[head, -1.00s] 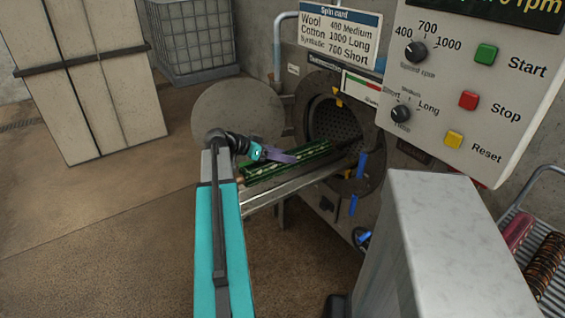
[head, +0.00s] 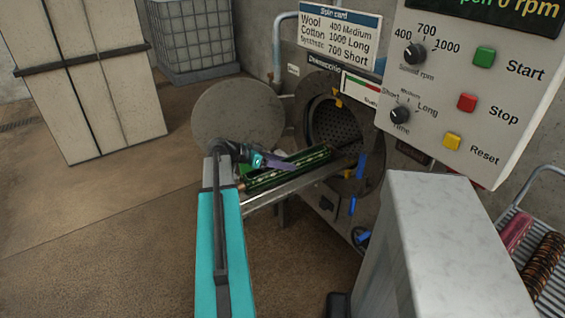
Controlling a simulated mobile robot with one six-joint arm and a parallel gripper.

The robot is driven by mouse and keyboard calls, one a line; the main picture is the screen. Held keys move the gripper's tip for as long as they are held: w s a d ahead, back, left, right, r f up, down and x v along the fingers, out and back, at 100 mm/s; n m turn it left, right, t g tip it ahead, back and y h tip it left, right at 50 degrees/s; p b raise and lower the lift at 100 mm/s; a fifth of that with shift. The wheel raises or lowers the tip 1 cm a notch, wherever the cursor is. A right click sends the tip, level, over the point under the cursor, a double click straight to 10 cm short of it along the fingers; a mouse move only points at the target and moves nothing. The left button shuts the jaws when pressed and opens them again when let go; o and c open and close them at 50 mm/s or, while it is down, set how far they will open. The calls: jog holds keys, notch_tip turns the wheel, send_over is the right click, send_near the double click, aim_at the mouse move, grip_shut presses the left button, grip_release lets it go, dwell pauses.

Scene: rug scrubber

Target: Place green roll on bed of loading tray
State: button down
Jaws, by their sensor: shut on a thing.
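The green roll (head: 262,181) is long with pale patterning and lies lengthwise along the loading tray (head: 282,190), with one end toward the round drum opening. It is at or just above the tray bed; I cannot tell if it rests on it. My gripper (head: 283,165), with purple fingers, is shut on the roll near its middle, from the back left. My arm and gripper hide part of the roll's left half. The metal tray reaches out of the drum opening.
The spinner drum (head: 337,128) stands open, its round door (head: 238,112) swung left. A control panel (head: 470,85) and a grey block (head: 440,235) fill the right. Pink and brown rolls lie on a rack (head: 540,215) at far right.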

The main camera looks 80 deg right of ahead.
jog(key=c, duration=0.6)
grip_release()
jog(key=shift+f, duration=0.15)
jog(key=shift+w+a, duration=0.1)
jog(key=shift+w, duration=0.05)
jog(key=b+v, duration=0.2)
jog(key=v, duration=0.9)
jog(key=shift+w+a+r, duration=0.2)
jog(key=shift+w+r, duration=0.05)
jog(key=shift+w, duration=0.15)
